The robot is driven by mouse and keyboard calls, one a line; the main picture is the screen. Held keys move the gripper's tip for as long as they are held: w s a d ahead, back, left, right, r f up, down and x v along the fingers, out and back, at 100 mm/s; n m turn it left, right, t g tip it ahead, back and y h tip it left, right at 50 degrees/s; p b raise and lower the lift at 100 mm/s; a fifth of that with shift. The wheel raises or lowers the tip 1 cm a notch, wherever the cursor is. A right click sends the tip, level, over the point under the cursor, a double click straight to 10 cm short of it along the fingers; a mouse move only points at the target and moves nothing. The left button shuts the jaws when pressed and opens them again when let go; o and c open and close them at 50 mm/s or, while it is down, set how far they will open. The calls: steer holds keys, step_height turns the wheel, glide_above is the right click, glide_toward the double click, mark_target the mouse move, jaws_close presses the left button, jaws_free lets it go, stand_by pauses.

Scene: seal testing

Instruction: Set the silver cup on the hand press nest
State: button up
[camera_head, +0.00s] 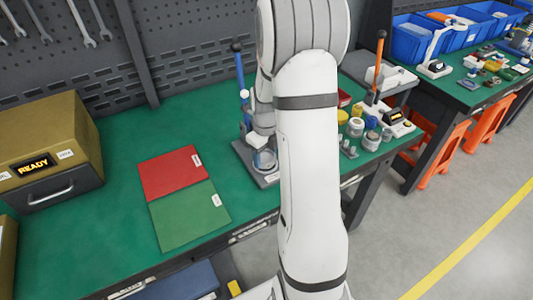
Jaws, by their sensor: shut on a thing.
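My gripper (261,149) is low over the front of this base, mostly covered by my own arm. It is shut on a small pale, shiny cup (265,161), which looks like the silver cup. The cup is at the nest area of the press; I cannot tell whether it touches the nest.
A red and green mat (185,190) lies left of the press. A yellow box marked READY (50,145) stands at the far left. Several small jars (356,127) and an orange-handled device (379,65) stand to the right. Bare bench lies around the mat.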

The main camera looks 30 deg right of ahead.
steer(key=shift+f+b, duration=0.45)
steer(key=shift+f, duration=0.2)
stand_by(0.4)
steer(key=o, duration=1.1)
steer(key=shift+r, duration=0.15)
steer(key=shift+r+p, duration=1.75)
steer(key=shift+r, duration=0.7)
